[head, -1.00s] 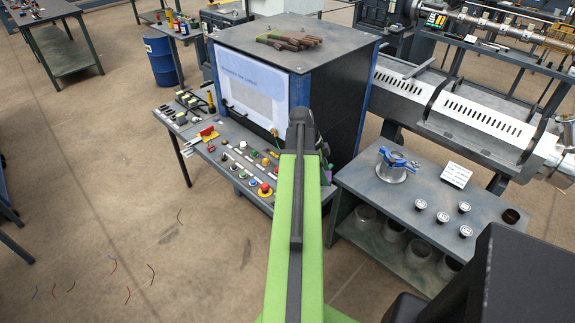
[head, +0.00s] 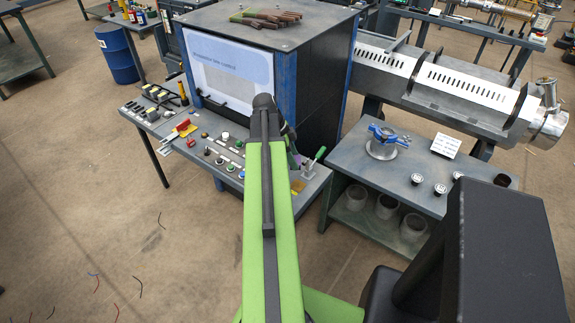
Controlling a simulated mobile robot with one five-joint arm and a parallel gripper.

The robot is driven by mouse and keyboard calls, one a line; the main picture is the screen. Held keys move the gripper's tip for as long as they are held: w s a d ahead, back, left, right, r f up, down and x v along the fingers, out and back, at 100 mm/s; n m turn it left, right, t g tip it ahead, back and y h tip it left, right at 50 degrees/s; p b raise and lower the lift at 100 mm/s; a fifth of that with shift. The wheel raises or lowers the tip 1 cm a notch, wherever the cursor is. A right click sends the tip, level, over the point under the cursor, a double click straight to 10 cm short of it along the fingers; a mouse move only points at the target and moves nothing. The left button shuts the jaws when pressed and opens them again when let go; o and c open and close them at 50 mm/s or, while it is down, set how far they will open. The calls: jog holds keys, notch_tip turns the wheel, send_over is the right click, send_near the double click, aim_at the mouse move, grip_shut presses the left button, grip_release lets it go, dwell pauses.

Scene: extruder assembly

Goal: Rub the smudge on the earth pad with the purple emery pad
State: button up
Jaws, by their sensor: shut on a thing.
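My green arm reaches over the control desk in the head view. My gripper (head: 294,148) shows only in part past the arm's dark elbow, low over the desk's right end. It is shut on the purple emery pad (head: 298,158), of which a small purple bit shows. A small copper-orange patch (head: 297,186) on the desk top, just right of my arm, looks like the earth pad. It lies nearer the desk's front edge than the emery pad. The smudge is too small to make out. I cannot tell whether the emery pad touches the desk.
A green-handled lever (head: 317,157) stands just right of the gripper. The blue and dark cabinet (head: 325,90) rises behind. Buttons and a red-handled switch (head: 185,127) are on the desk (head: 200,165). A side table (head: 350,155) with a blue clamp (head: 383,135) stands right.

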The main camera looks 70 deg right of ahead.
jog(key=shift+w+f+b, duration=0.1)
jog(key=shift+f+b, duration=0.4)
jog(key=shift+f, duration=0.35)
